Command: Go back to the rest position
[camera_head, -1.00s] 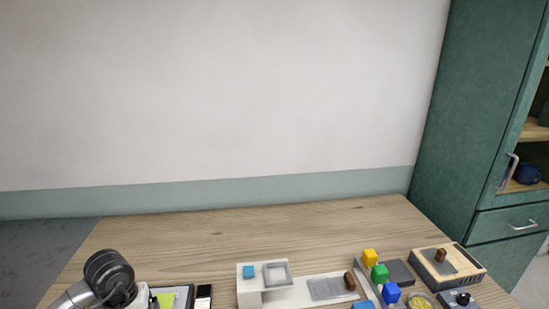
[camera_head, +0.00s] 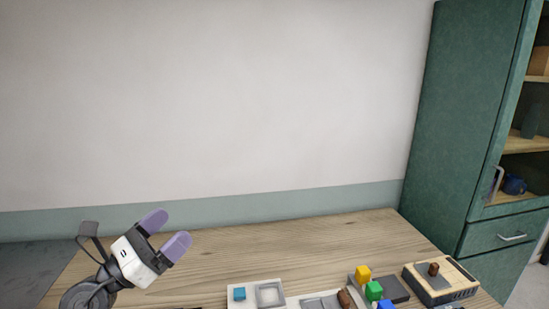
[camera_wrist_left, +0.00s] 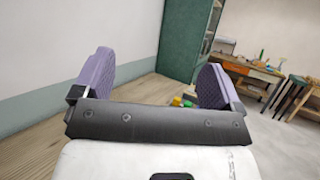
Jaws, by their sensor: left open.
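My left gripper (camera_head: 167,232) is raised over the left part of the wooden table (camera_head: 330,236) in the head view. Its two purple fingers are spread apart with nothing between them. The left wrist view also shows the open fingers (camera_wrist_left: 155,82), with the wall, the table and the cabinet beyond. My right gripper is in neither view.
A green cabinet (camera_head: 455,120) stands at right. The table's back is clear.

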